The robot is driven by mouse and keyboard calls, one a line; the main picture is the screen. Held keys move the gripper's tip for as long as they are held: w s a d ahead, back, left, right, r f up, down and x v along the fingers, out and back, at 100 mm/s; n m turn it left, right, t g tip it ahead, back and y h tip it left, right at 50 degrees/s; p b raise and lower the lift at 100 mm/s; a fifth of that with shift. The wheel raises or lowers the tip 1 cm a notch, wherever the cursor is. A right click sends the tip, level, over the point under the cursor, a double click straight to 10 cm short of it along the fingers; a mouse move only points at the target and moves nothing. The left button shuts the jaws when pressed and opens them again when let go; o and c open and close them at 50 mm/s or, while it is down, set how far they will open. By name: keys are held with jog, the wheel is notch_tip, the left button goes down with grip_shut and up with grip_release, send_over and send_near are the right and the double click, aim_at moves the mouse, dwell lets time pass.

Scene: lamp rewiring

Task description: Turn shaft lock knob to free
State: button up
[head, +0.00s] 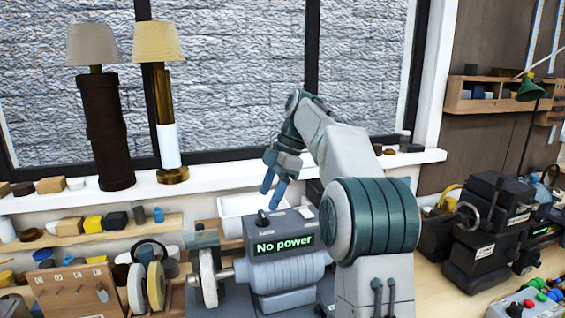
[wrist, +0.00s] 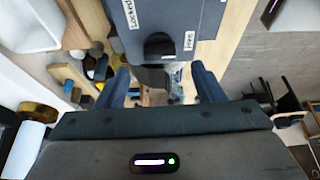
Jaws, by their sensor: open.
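The shaft lock knob (wrist: 158,47) is a black knob on the grey top of a machine, with a "Locked" label (wrist: 130,14) on one side and a "Free" label (wrist: 189,41) on the other. I cannot tell which label it points to. In the head view the knob (head: 262,217) stands on top of the grey machine (head: 287,275), whose display reads "No power". My gripper (head: 273,188) is open and points down above the knob, apart from it. In the wrist view the blue fingers of my gripper (wrist: 161,86) are spread wide, with nothing gripped between them.
A grinding wheel (head: 208,277) sits at the machine's left. A white bin (head: 236,212) stands behind it. Two lamps (head: 105,130) (head: 163,100) stand on the windowsill. Another dark machine (head: 490,225) is at the right, with bare bench (head: 425,272) between.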

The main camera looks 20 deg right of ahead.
jog(key=p+v, duration=0.2)
jog(key=v, duration=0.7)
dwell(0.4)
